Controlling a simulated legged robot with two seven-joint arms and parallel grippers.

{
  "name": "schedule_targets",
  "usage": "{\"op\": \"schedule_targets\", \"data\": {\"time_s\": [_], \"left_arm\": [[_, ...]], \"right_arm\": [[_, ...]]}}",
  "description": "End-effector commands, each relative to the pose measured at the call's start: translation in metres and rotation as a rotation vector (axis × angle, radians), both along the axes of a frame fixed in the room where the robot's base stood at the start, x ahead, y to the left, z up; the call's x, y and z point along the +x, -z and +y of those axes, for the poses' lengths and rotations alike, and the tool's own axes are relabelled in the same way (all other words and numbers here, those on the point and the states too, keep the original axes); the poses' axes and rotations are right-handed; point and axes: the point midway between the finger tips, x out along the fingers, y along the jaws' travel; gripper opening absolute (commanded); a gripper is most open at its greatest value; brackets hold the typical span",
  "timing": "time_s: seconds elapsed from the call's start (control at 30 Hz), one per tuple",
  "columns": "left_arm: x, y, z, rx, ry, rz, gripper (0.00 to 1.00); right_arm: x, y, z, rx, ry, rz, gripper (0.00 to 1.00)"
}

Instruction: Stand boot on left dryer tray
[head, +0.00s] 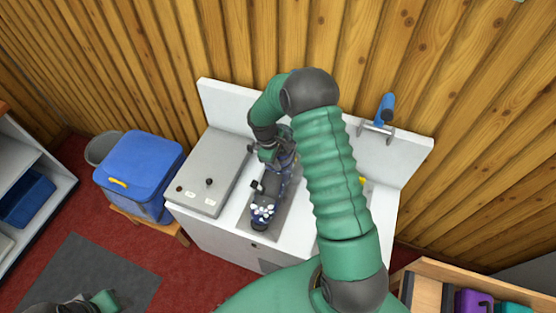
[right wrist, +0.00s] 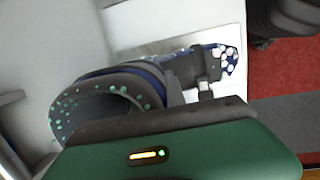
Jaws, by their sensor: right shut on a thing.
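The boot (head: 264,211) is dark grey and blue with pale dots on its toe. In the head view it is over the left dryer tray (head: 278,226), a grey plate on the white bench, with its toe toward me. My right gripper (head: 272,156) is shut on the boot's upper part. In the right wrist view the boot (right wrist: 150,88) shows its open, dotted collar and strap buckle beside the gripper. I cannot tell whether its sole touches the tray. My left gripper (head: 104,300) is at the bottom left edge, mostly cut off.
A grey control box (head: 212,172) with a knob stands left of the tray. A blue lidded bin (head: 140,166) is farther left. A blue-handled clamp (head: 383,112) is at the bench's back right. My right arm hides much of the bench's right part.

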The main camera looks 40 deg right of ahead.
Motion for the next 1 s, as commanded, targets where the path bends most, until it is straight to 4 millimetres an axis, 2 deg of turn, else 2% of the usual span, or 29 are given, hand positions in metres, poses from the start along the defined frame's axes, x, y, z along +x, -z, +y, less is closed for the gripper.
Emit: {"op": "schedule_targets", "data": {"time_s": [0.7, 0.73, 0.8, 0.9, 1.0], "left_arm": [[0.0, 0.0024, 0.0, 0.0, 0.0, 0.0, 0.5], [0.0, 0.0018, 0.0, 0.0, 0.0, 0.0, 0.5], [0.0, 0.0018, 0.0, 0.0, 0.0, 0.0, 0.5], [0.0, 0.0018, 0.0, 0.0, 0.0, 0.0, 0.5], [-0.0001, 0.002, 0.0, 0.0, 0.0, 0.0, 0.5]], "right_arm": [[0.0015, 0.0032, -0.0015, -0.001, 0.0, -0.004, 0.0], [0.0015, 0.0027, -0.0015, -0.001, 0.0, -0.004, 0.2], [0.0014, 0.0028, -0.0013, 0.0, 0.0, -0.004, 0.29], [0.0011, 0.0033, -0.0012, 0.0, 0.001, -0.002, 0.41], [0.0012, 0.0038, -0.0015, 0.0, 0.001, -0.001, 0.41]]}}
